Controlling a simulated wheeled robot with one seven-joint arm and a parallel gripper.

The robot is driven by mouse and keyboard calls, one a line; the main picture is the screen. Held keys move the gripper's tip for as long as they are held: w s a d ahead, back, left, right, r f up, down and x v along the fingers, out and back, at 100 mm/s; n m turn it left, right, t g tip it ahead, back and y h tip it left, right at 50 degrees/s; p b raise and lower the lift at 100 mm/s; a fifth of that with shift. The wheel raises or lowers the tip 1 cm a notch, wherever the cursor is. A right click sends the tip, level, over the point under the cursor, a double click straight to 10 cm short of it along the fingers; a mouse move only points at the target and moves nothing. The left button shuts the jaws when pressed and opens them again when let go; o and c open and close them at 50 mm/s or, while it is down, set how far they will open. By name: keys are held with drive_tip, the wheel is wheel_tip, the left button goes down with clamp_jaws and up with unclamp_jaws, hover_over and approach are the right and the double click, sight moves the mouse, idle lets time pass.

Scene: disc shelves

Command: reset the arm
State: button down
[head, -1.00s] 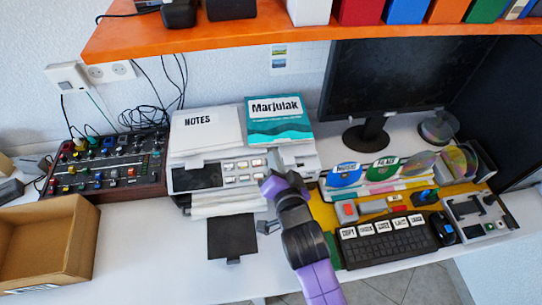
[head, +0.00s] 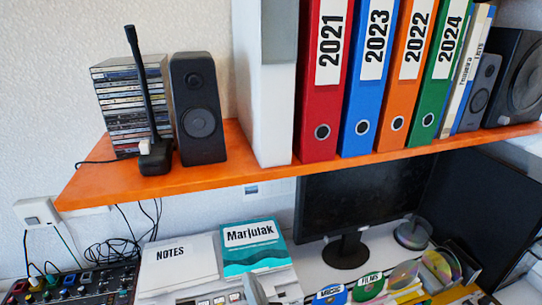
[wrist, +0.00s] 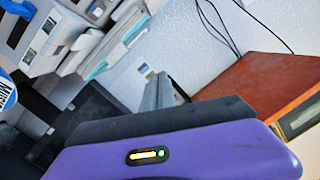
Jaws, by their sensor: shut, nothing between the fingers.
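My gripper (wrist: 160,90) shows in the wrist view as grey fingers closed together beyond the dark edge of my purple wrist housing. Nothing is held between them.
An orange shelf (head: 225,150) holds a black speaker (head: 198,108), stacked CD cases (head: 130,105) and several binders. Below stand a dark monitor (head: 365,200), a NOTES pad (head: 178,265), a teal Marjulak book (head: 253,247) and disc holders. The wrist view shows the shelf (wrist: 255,95) at right.

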drive_tip(key=s+d+h, duration=0.2)
drive_tip(key=s+d, duration=0.6)
drive_tip(key=s, duration=0.4)
drive_tip(key=s+d+n+h, duration=0.1)
drive_tip(key=s+d+h, duration=0.1)
drive_tip(key=s+d, duration=0.6)
drive_tip(key=s+d+r+g+h, duration=0.1)
drive_tip(key=s+d, duration=0.7)
drive_tip(key=s, duration=0.9)
drive_tip(key=shift+d+h, duration=0.25)
drive_tip(key=shift+h, duration=0.45)
drive_tip(key=shift+s, duration=0.1)
